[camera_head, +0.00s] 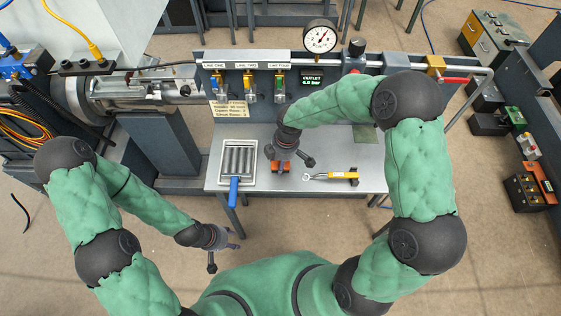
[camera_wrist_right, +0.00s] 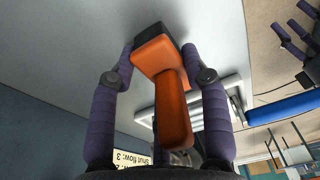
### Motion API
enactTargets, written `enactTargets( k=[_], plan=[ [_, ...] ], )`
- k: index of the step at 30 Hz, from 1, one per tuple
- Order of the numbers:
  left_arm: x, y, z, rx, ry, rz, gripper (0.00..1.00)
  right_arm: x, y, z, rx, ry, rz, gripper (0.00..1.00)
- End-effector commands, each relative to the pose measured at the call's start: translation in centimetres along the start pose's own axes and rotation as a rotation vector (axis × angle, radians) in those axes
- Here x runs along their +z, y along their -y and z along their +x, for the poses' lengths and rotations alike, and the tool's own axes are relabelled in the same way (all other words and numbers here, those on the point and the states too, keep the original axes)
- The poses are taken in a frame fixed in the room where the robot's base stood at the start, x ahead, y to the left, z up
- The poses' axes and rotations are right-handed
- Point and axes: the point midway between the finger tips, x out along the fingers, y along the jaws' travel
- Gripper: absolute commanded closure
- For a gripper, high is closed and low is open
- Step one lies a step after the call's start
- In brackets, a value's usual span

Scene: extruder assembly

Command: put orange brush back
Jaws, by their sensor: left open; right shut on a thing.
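The orange brush (camera_head: 264,180) is at the middle of the grey table (camera_head: 210,182), partly hidden under my right gripper (camera_head: 288,159) in the head view. In the right wrist view the brush (camera_wrist_right: 174,105) has an orange handle pointing toward the camera and a black end (camera_wrist_right: 157,31) by the grey surface. The two fingers of my right gripper (camera_wrist_right: 158,52) close on the orange block from both sides. Whether the black end touches the table I cannot tell. My left gripper (camera_head: 224,256) is open and empty, low in front of the table.
A white tray (camera_head: 222,160) with several grey bars and a blue-handled tool (camera_head: 234,190) lies left of the brush. A yellow-handled tool (camera_head: 335,175) lies to the right. A pressure gauge (camera_head: 320,37) and valve panel stand behind. A green-grey pad (camera_head: 366,134) lies at back right.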

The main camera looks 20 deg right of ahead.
Motion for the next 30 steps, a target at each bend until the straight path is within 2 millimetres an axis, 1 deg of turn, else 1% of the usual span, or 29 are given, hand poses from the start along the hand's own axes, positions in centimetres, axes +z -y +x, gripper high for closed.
enactTargets(
  k=[3,4,6,16,20,23,30],
  plan=[
    [0.0,0.1,0.2,0.0,0.0,0.0,0.53,0.0,0.0,0.4,0.0,0.0,0.0,0.84],
    [0.0,0.1,0.2,0.0,0.0,0.0,0.53,0.0,0.0,0.3,0.0,0.0,0.0,0.45],
    [0.0,0.1,0.2,0.0,0.0,0.0,0.53,0.0,0.0,0.3,0.0,0.0,0.0,0.3],
    [0.0,0.0,0.1,0.0,0.0,0.0,0.53,0.0,0.0,0.2,0.0,0.0,0.0,0.3],
    [0.0,-0.1,-0.2,0.0,0.0,0.0,0.53,0.0,0.0,-0.6,0.001,0.0,0.001,0.3],
    [0.0,-0.2,-0.7,0.0,0.0,0.0,0.53,-0.1,-0.1,-2.1,0.003,-0.002,0.001,0.3],
    [0.1,-0.7,-2.0,0.0,0.0,0.0,0.53,-0.1,-0.1,-7.0,0.003,-0.002,0.0,0.3]
  ],
)
